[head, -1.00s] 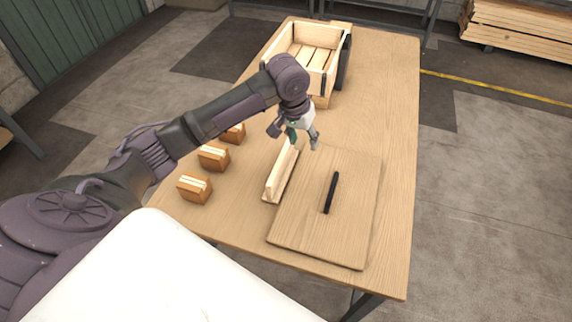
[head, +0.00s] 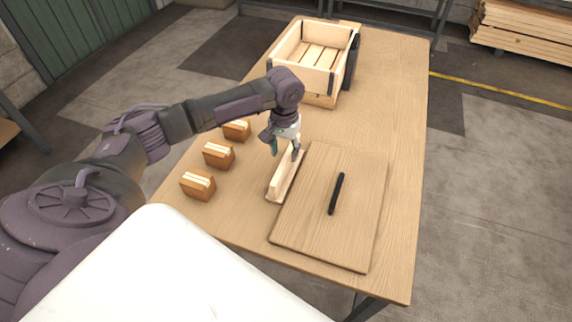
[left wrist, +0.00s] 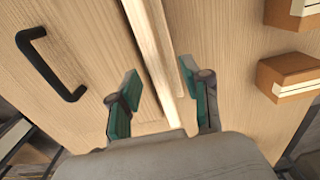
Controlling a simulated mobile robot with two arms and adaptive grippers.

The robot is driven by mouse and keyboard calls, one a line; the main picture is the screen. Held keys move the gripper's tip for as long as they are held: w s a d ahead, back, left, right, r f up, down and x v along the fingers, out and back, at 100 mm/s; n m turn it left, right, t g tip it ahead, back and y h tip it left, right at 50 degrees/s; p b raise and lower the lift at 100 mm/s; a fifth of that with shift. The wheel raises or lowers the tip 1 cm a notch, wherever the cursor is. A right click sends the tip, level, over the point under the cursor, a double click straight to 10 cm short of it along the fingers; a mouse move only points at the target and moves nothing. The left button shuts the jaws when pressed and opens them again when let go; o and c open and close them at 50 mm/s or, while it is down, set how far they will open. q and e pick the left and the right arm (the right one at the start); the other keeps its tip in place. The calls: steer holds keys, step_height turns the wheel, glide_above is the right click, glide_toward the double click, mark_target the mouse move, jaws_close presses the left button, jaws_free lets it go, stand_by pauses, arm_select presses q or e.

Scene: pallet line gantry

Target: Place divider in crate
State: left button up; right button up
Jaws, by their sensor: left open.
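The divider (head: 280,178) looks to be the long, pale wooden strip standing on edge, in a narrow wooden base, near the middle of the table. My left gripper (head: 285,151) is open over its far end, pointing down. In the left wrist view the divider (left wrist: 150,40) runs between the two spread fingers of the left gripper (left wrist: 160,85), with a gap on each side visible. The crate (head: 283,44) is a pale open wooden box with a slatted floor at the far end of the table. My right gripper is not in view.
A flat wooden board (head: 310,215) with a black handle (head: 336,194) lies right of the divider. Brown blocks with pale tops (head: 198,185) stand in a row at the left edge. The table (head: 395,120) is clear along its right side.

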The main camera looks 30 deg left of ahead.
mark_target(286, 157)
arm_select(q)
step_height(286, 157, down, 4)
steer(key=shift+w+d+r, duration=0.1)
steer(key=shift+d, duration=0.05)
jaws_close()
